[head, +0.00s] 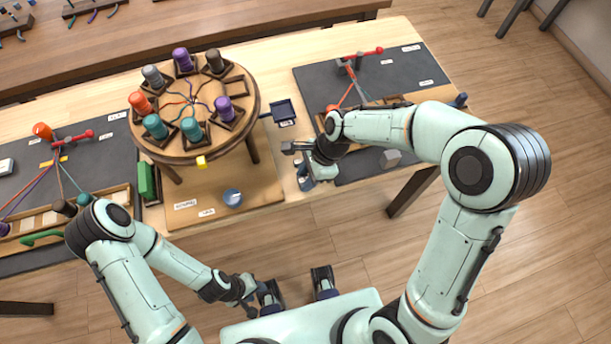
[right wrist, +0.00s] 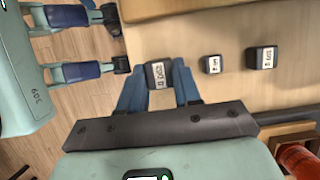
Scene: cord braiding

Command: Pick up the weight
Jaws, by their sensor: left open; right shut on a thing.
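Three dark weights with white labels show in the right wrist view. One weight (right wrist: 158,75) is between the two blue fingers of my right gripper (right wrist: 158,88), which is shut on it. I cannot tell whether it is clear of the tabletop. A small weight (right wrist: 212,64) and a larger weight (right wrist: 262,58) stand apart to its right. In the head view my right gripper (head: 306,172) is over the table's front edge, right of the round stand. My left gripper (head: 249,292) is open and empty, low in front of my base, away from the table.
A round braiding stand (head: 167,147) carries several coloured bobbins with cords meeting at its centre. A dark mat (head: 408,72) with a red-handled tool lies at right. A round blue-grey item (head: 232,197) lies before the stand.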

